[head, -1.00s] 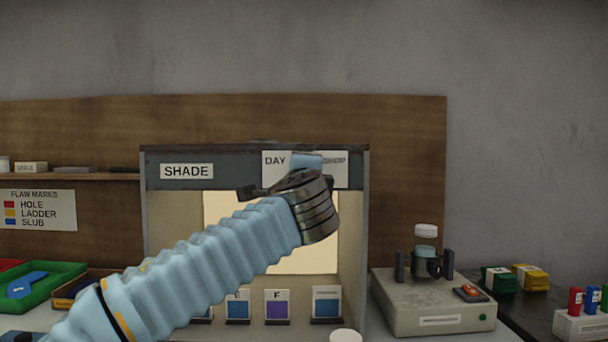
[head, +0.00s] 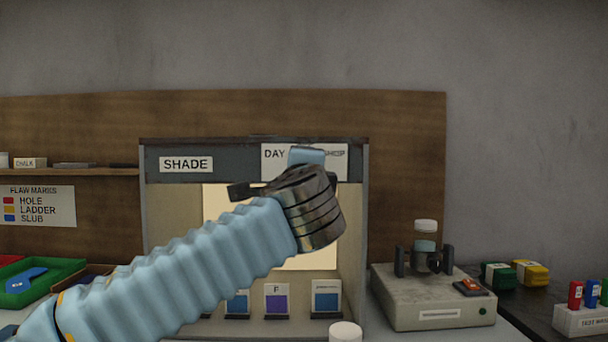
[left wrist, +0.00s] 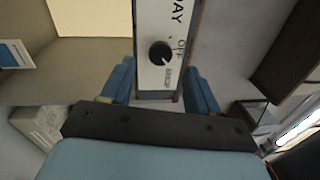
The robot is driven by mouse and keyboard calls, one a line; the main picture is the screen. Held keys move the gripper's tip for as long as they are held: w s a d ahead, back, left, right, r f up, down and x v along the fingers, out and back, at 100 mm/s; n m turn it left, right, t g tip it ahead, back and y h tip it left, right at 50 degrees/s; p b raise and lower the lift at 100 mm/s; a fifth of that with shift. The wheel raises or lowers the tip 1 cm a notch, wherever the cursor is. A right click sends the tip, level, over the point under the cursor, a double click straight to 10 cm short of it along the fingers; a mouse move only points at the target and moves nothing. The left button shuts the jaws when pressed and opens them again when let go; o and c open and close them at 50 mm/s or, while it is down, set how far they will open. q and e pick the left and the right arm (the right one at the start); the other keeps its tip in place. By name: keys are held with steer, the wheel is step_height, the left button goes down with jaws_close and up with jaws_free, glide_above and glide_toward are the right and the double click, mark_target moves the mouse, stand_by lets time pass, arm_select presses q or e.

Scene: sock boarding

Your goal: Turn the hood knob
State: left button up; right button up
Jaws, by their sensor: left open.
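The hood knob (left wrist: 160,53) is a round black knob on a white plate marked DAY, OFF and SHOP. In the left wrist view it sits between the two blue fingers of my left gripper (left wrist: 158,88), which are open and apart from it. In the head view my left gripper (head: 306,157) is in front of the plate (head: 334,162) on the hood's upper right front, and the knob is hidden behind it. The hood (head: 230,152) is a grey box labelled SHADE with a lit interior. My right gripper is in neither view.
Shade cards, one of them a purple card (head: 277,300), stand inside the hood. A grey device (head: 430,308) holding a jar stands to its right. Green and yellow blocks lie further right. A green tray (head: 70,268) is at the left, and a white-lidded container (head: 345,332) is in front.

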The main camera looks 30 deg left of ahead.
arm_select(q)
steer(key=b+v, duration=0.1)
steer(key=v, duration=0.7)
steer(key=shift+s+d, duration=0.3)
steer(key=shift+f, duration=0.1)
